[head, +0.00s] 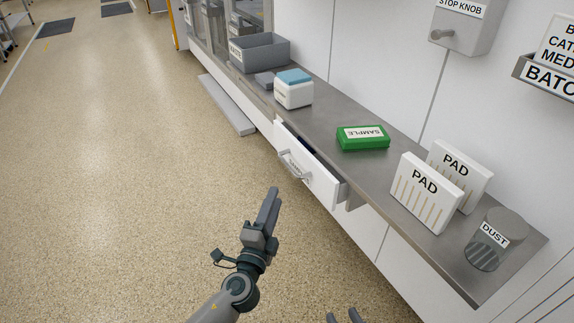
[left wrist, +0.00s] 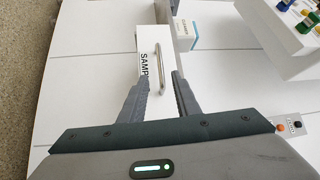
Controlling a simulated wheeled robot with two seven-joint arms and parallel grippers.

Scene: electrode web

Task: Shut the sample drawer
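The sample drawer (head: 318,182) is white and stands partly open below the grey counter. Its silver handle (head: 294,167) is on the front. In the left wrist view, the drawer front (left wrist: 146,68) with its "SAMP" lettering and the handle (left wrist: 159,64) lie just beyond the fingertips. My left gripper (head: 271,193) is in front of the drawer, apart from the handle. In the left wrist view, its fingers (left wrist: 160,78) are spread and hold nothing.
The counter (head: 405,150) carries a green sample box (head: 363,138), two pad holders (head: 427,192), a dust jar (head: 497,239), a white box with a blue top (head: 293,89) and a grey bin (head: 260,52). The floor (head: 130,170) to the left is clear.

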